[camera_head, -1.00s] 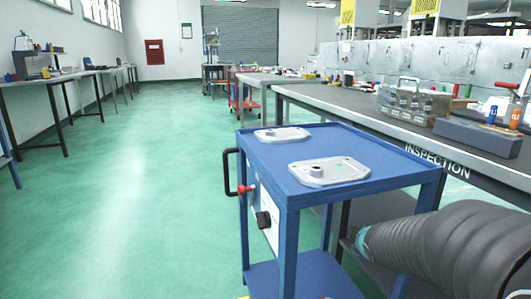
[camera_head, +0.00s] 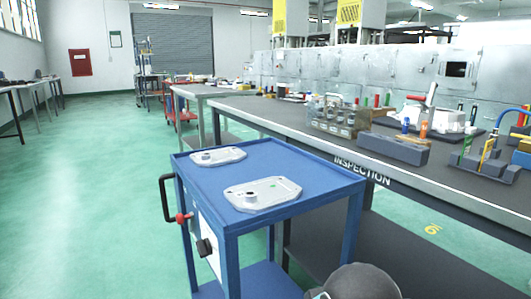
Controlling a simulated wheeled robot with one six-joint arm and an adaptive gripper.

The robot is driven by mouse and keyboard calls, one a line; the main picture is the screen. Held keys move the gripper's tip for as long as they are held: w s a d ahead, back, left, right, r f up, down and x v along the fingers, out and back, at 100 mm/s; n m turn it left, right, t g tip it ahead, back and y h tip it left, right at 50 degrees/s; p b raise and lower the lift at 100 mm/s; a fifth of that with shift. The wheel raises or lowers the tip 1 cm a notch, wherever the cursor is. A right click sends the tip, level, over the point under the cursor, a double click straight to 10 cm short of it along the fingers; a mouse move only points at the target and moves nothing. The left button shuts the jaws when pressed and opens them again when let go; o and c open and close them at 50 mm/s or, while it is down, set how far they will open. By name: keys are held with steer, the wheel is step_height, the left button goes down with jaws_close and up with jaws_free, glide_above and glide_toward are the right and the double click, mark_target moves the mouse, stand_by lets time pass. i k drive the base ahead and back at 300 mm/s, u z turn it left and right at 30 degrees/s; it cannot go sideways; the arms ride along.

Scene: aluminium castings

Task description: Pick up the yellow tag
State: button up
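I cannot single out the yellow tag with certainty. A small yellow upright piece (camera_head: 487,153) stands among tools in a dark holder (camera_head: 470,165) at the right of the inspection bench; it is too small to tell what it is. My gripper is not in view. Only a dark rounded part of my arm shows at the bottom edge.
A blue cart (camera_head: 290,205) with two aluminium castings, the nearer (camera_head: 262,194) and the farther (camera_head: 217,156), stands in front. The inspection bench (camera_head: 330,142) runs behind it, with a metal toolbox (camera_head: 338,118) and a grey block (camera_head: 393,148). Green floor (camera_head: 85,200) is clear at left.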

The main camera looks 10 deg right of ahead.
mark_target(489, 145)
steer(key=z, duration=1.65)
